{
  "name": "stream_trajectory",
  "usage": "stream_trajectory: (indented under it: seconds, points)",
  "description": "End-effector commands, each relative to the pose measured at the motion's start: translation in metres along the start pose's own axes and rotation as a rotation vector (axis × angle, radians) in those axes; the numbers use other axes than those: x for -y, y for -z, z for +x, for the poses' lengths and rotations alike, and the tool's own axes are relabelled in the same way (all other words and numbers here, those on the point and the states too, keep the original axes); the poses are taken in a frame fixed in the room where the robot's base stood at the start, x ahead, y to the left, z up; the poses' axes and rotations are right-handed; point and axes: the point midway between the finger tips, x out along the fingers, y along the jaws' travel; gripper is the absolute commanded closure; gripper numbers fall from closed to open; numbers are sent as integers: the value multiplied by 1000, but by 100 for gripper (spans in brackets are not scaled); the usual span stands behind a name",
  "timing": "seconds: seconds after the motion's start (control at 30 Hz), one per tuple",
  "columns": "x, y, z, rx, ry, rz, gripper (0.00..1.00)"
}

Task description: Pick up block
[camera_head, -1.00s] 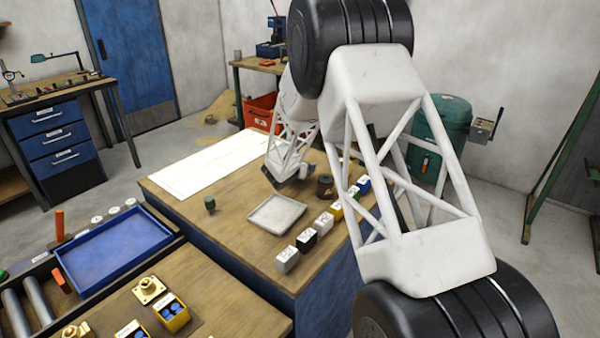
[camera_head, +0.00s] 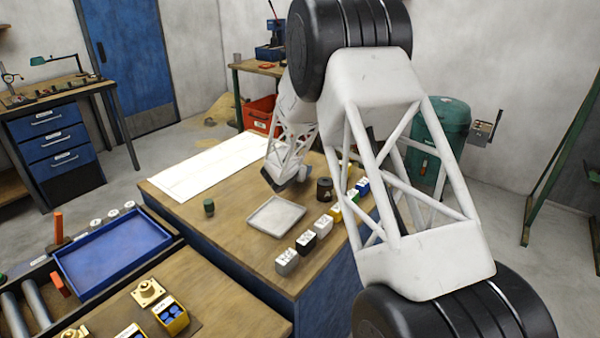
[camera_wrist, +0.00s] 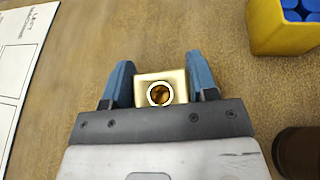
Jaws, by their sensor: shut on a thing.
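A brass block (camera_wrist: 160,88) with a round hole in its face sits between the two blue fingers of my gripper (camera_wrist: 160,90) in the wrist view. The fingers are shut on it, one on each side. Wooden tabletop shows beyond it; I cannot tell whether the block touches the table. In the head view my gripper (camera_head: 280,181) is low over the far part of the wooden table, and the block is hidden there.
A dark cylinder (camera_head: 325,190) stands right of my gripper. A grey tray (camera_head: 276,216) lies in front, with several labelled small boxes (camera_head: 306,242) in a row to its right. A white sheet (camera_head: 212,166) lies left. A yellow box (camera_wrist: 283,30) shows in the wrist view.

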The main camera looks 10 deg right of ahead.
Motion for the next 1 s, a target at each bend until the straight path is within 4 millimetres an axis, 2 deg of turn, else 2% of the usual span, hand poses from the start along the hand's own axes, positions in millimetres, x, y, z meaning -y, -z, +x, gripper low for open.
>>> stream_trajectory:
  seconds: [0.27,0.73,1.0]
  points:
    - [0,-14,-5,2,-1,2,92]
    - [0,-72,-30,3,-1,3,92]
    - [0,-91,-38,1,-1,1,92]
